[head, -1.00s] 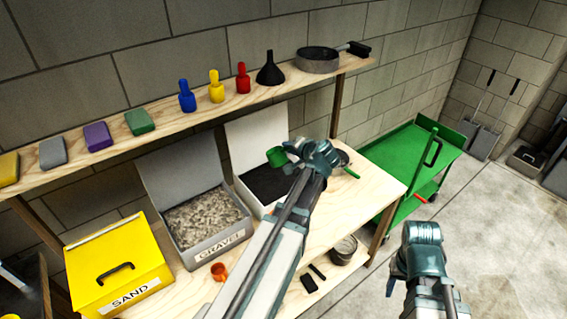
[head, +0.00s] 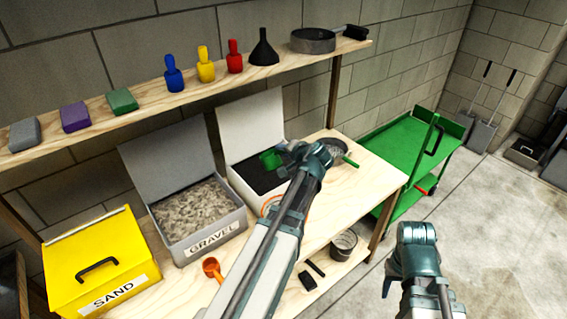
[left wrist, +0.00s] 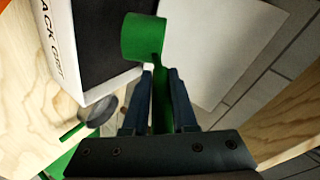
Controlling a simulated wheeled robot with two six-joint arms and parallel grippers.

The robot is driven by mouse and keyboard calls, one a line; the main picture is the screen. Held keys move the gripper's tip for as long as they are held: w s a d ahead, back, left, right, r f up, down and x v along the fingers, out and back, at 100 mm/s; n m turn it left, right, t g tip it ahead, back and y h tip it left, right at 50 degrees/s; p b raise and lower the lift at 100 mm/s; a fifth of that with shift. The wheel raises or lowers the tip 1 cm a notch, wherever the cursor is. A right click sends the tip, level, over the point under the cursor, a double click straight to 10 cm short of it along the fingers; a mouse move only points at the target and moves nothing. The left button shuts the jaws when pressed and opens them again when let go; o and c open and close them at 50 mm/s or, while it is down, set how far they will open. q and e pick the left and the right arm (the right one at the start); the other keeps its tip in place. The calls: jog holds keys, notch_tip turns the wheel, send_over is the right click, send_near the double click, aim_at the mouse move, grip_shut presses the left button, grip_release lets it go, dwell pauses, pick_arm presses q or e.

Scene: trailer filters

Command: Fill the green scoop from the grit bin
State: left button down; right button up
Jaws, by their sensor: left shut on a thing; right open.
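The green scoop (head: 270,160) is held by its handle in my left gripper (head: 298,150), which is shut on it. The left wrist view shows the scoop's cup (left wrist: 144,38) beyond the fingertips (left wrist: 158,78); I cannot see inside it. The grit bin (head: 232,179) is a white box with its lid open and dark grit (head: 252,178) inside. In the left wrist view the cup overlaps the dark grit (left wrist: 103,50) and the pale lid; its height above the grit is unclear. My right gripper (head: 416,236) is open and away from the bench, over the floor.
The gravel bin (head: 197,225) stands open left of the grit bin, with the closed yellow sand bin (head: 95,262) beyond. An orange scoop (head: 212,268) lies in front. A round pan (head: 333,147) with a green handle is right of the grit bin. A green cart (head: 412,150) stands right.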

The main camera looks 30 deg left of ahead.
pick_arm(q)
jog(key=shift+f+b, duration=0.3)
jog(key=shift+f, duration=0.45)
pick_arm(e)
jog(key=shift+f, duration=0.75)
pick_arm(q)
jog(key=shift+f, duration=0.25)
pick_arm(e)
jog(key=shift+f, duration=0.25)
jog(key=shift+f+b, duration=4.7)
jog(key=shift+b, duration=0.25)
pick_arm(q)
jog(key=shift+w+a+f, duration=0.85)
jog(key=shift+a+f, duration=1.25)
jog(key=shift+f, duration=2.5)
jog(key=shift+s+d+r+p, duration=0.3)
jog(key=shift+d+r+p, duration=0.4)
jog(key=shift+r+p, duration=0.95)
jog(key=shift+s+d+r+p, duration=0.25)
jog(key=shift+d+r+p, duration=0.45)
jog(key=shift+r+p, duration=1)
jog(key=shift+s+d+r+p, duration=0.3)
jog(key=shift+d+r+p, duration=0.4)
jog(key=shift+r+p, duration=0.95)
pick_arm(e)
notch_tip(320, 180, up, 10)
pick_arm(q)
jog(key=shift+f, duration=0.1)
